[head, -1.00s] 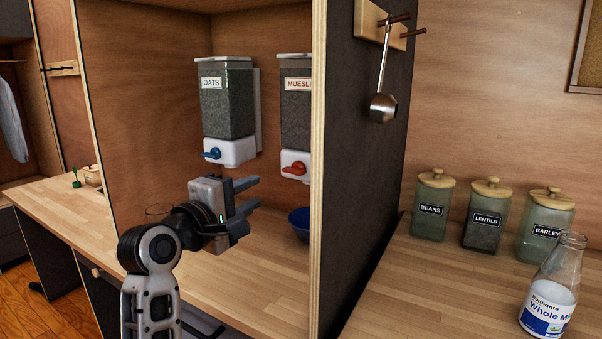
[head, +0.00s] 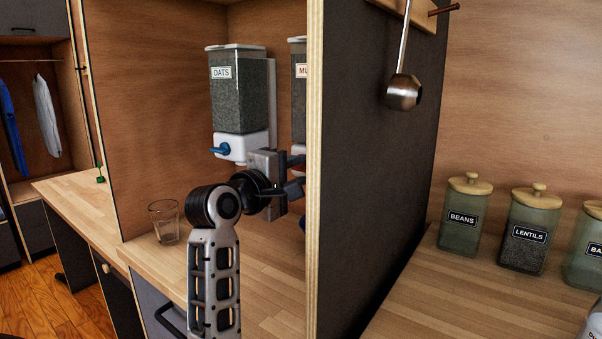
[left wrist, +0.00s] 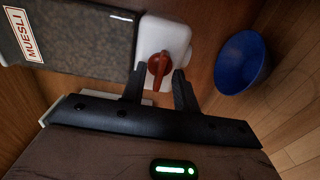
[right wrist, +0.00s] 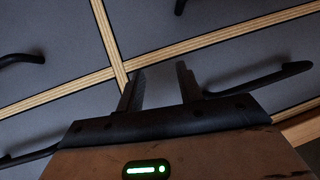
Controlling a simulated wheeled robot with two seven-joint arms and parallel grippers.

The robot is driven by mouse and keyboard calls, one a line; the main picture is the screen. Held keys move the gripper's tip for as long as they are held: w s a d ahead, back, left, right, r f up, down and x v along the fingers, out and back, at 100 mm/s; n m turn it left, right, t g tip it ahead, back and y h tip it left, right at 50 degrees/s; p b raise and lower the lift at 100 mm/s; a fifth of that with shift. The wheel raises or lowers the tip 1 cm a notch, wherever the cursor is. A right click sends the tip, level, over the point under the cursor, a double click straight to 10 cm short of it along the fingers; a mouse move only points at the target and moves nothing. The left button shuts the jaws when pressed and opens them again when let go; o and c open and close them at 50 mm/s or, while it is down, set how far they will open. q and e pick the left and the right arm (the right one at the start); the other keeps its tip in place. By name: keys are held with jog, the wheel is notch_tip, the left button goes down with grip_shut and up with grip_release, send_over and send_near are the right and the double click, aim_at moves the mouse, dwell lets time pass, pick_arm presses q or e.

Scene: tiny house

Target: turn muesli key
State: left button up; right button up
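The muesli dispenser (head: 299,92) is mostly hidden behind the upright panel edge in the head view. In the left wrist view, its container (left wrist: 82,32) carries a MUESLI label, and its red key (left wrist: 158,66) sits on a white base (left wrist: 168,38). My left gripper (head: 298,174) reaches toward the dispenser's base. In the left wrist view its open fingers (left wrist: 160,84) point at the key, one on either side near its lower end; I cannot tell whether they touch it. My right gripper (right wrist: 160,82) is open and empty, facing grey drawer fronts.
The oats dispenser (head: 239,95) with a blue key hangs to the left. An upright panel edge (head: 316,200) stands just right of my left gripper. A glass (head: 164,221) stands on the counter.

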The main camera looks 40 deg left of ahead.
pick_arm(q)
grip_shut()
jog(key=shift+m, duration=0.4)
